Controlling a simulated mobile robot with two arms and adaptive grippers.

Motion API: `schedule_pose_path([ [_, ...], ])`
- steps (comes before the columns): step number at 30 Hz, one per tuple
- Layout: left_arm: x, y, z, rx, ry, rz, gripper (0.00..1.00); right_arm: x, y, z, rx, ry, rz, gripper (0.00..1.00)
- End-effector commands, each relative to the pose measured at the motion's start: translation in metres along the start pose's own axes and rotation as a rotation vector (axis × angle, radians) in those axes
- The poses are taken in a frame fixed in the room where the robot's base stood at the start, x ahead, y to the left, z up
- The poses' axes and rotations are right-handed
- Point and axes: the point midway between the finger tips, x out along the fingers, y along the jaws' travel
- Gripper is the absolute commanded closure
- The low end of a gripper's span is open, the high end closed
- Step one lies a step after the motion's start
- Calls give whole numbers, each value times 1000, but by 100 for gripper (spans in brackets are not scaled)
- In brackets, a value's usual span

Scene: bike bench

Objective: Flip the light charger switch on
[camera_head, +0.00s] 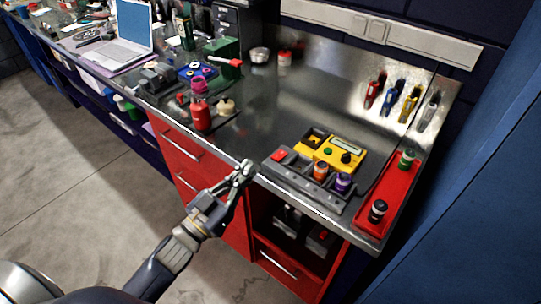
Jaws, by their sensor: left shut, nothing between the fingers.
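A long grey unit (297,179) lies along the front edge of the metal bench, right of centre. It looks like the light charger. A red switch (279,155) sits at its left end; I cannot tell which way it is set. An orange cylinder (321,170) and a purple cylinder (343,183) stand in it. My left gripper (245,167) is shut and empty at the bench's front edge, left of the red switch and apart from it. My right gripper is not in view.
A yellow device with a display (340,152) sits just behind the grey unit. A red tray (393,200) with small jars is at the right. A red bottle (201,115) and tools stand at the left. The bench's middle (275,105) is clear.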

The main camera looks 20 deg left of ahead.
Motion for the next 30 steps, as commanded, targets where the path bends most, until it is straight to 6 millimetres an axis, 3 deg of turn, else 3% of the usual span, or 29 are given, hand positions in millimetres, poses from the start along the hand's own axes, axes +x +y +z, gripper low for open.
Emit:
schedule_pose_path([
  [7, 22, 0, -3, 0, 3, 0, 100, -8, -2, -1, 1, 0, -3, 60],
  [20, 106, 0, -3, 0, 1, -1, 100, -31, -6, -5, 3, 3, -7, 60],
  [21, 98, 0, 12, -5, -6, -4, 100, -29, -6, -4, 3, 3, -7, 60],
  [24, 92, 0, 25, -3, -4, -3, 100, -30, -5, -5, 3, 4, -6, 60],
  [30, 87, 0, 37, -2, -1, -2, 100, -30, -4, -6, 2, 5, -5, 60],
])
